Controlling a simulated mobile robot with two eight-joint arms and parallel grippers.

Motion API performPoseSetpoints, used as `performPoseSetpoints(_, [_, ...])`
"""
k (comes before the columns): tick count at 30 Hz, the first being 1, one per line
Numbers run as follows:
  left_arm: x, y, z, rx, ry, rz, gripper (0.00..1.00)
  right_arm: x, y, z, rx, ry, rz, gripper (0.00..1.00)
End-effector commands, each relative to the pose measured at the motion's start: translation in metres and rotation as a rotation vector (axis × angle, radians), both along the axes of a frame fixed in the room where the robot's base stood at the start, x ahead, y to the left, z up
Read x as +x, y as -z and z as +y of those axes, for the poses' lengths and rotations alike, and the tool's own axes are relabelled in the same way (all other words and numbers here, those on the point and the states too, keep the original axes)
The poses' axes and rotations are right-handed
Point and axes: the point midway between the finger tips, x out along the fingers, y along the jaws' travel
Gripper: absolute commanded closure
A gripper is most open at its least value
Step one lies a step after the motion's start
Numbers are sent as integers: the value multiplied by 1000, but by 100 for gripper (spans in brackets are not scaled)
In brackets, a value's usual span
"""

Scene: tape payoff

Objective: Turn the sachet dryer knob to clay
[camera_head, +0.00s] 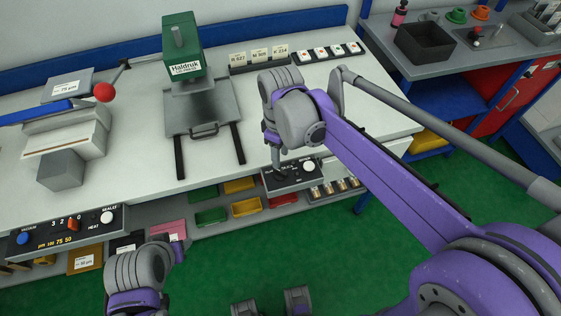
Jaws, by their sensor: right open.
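A dark control panel (288,178) sits at the front edge of the white bench, with a white round knob (309,166) at its right end and small lettering too fine to read. I cannot tell which setting is selected. My right gripper (277,165) points down over the left part of this panel, open, and its wrist and fingers hide that part, including any knob there. Contact with the panel cannot be told. My left arm's grey and purple wrist (140,275) is low at the left, in front of the bench; its finger state is unclear.
Another panel (66,231) with a blue button, orange switch and white knob is at front left. A green press (184,50) stands behind a grey plate. A red-ball lever (104,92) rises at left. Coloured bins (246,206) sit below the bench.

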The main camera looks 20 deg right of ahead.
Motion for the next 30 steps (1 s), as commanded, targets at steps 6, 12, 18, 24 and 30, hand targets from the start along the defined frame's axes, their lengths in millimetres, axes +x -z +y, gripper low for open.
performPoseSetpoints(6, [1,-3,0,0,0,-2,50,0,-31,0,0,0,0,56])
performPoseSetpoints(12, [1,-3,0,0,0,-2,50,0,-38,0,0,0,0,56])
performPoseSetpoints(18, [1,-3,0,0,0,-2,50,0,-37,0,0,0,0,56])
performPoseSetpoints(24, [1,-3,0,0,0,-2,50,0,-37,0,0,0,0,56])
performPoseSetpoints(30, [1,-6,0,0,0,-3,50,-12,-37,-8,6,64,-35,56])
